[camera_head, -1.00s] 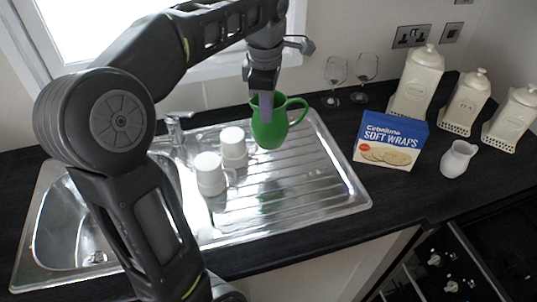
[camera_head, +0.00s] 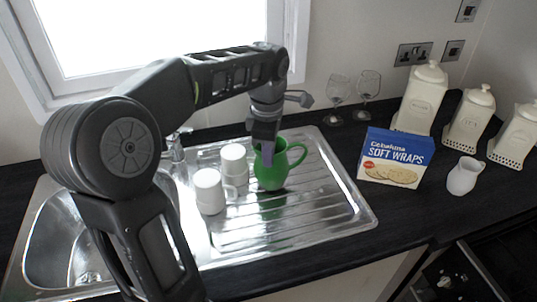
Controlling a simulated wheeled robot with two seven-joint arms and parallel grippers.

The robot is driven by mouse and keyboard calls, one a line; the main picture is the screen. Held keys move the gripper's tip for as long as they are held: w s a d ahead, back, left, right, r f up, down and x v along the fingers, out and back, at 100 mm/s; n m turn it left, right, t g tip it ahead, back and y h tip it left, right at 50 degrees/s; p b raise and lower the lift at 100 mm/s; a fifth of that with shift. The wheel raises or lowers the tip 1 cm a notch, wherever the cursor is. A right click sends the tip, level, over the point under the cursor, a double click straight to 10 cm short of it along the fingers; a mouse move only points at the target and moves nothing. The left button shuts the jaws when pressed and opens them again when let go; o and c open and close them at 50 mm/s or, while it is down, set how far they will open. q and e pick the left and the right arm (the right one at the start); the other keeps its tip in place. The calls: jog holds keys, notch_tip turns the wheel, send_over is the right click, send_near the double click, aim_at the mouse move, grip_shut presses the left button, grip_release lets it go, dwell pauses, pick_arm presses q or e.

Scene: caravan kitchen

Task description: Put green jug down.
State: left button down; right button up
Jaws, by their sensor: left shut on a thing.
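The green jug (camera_head: 271,174) is upright at the drainer (camera_head: 310,215) of the metal sink, with its handle to the right. Its base looks to be on or just above the ridged surface; I cannot tell which. My left gripper (camera_head: 266,150) comes down from above and is shut on the jug's rim. The arm hides part of the sink bowl and the tap. My right gripper is not in view.
Two white mugs (camera_head: 209,191) (camera_head: 234,160) stand on the drainer just left of the jug. A blue soft wraps box (camera_head: 395,158), a small white jug (camera_head: 464,176), two wine glasses (camera_head: 339,90) (camera_head: 367,85) and cream canisters (camera_head: 420,100) stand to the right. The drainer's right part is clear.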

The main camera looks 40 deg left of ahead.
pick_arm(q)
jog(key=shift+f, duration=0.15)
jog(key=shift+f, duration=0.2)
jog(key=c, duration=1.6)
grip_release()
jog(key=shift+r, duration=0.15)
notch_tip(320, 180, up, 6)
jog(key=shift+s+d+f, duration=0.1)
jog(key=shift+f, duration=0.05)
jog(key=r+p, duration=0.6)
jog(key=shift+s+d+r, duration=0.15)
jog(key=shift+s+r, duration=0.05)
jog(key=shift+s, duration=0.1)
